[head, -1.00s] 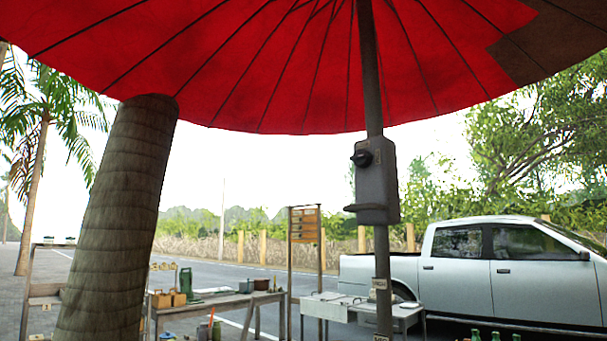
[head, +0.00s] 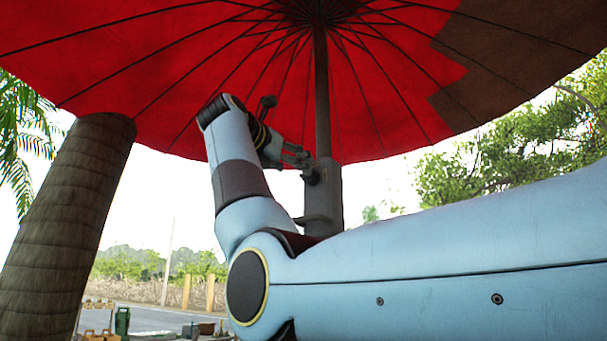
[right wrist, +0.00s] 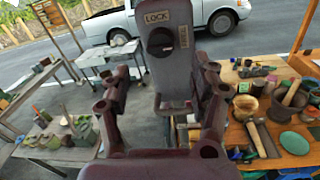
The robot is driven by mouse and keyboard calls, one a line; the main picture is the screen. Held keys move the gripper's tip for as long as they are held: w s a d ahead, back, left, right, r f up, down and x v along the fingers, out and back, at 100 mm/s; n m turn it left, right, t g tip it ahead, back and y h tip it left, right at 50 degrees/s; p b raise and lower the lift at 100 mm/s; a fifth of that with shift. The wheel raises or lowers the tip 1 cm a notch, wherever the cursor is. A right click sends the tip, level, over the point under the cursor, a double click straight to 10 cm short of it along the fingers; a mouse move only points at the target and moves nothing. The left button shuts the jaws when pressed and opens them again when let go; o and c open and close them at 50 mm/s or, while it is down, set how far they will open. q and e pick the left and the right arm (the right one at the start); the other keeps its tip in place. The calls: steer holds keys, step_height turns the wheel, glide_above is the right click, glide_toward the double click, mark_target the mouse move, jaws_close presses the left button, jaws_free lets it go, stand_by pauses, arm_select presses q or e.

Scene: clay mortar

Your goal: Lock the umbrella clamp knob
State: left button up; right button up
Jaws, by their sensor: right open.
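The umbrella clamp is a grey box (head: 325,205) on the umbrella pole (head: 322,90). Its dark round knob (head: 312,176) sticks out from the box's front. In the right wrist view the knob (right wrist: 161,42) sits on the clamp face (right wrist: 172,75), under a label reading LOCK (right wrist: 157,18). A second, sideways label (right wrist: 184,37) is at its right and is too small to read. My right gripper (head: 298,158) is open close in front of the knob; in the wrist view its fingers (right wrist: 166,76) are spread below and either side of it, apparently not gripping it. My left gripper is out of view.
The red and brown canopy (head: 230,60) spreads overhead. A thick trunk (head: 75,220) stands at left. The wrist view shows cluttered tables at left (right wrist: 55,150) and right (right wrist: 285,110), and a pickup truck (right wrist: 200,15) behind.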

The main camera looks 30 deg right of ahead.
mark_target(312, 180)
steer(key=p+x, duration=0.2)
steer(key=x, duration=0.5)
steer(key=shift+d, duration=0.2)
steer(key=c, duration=1.2)
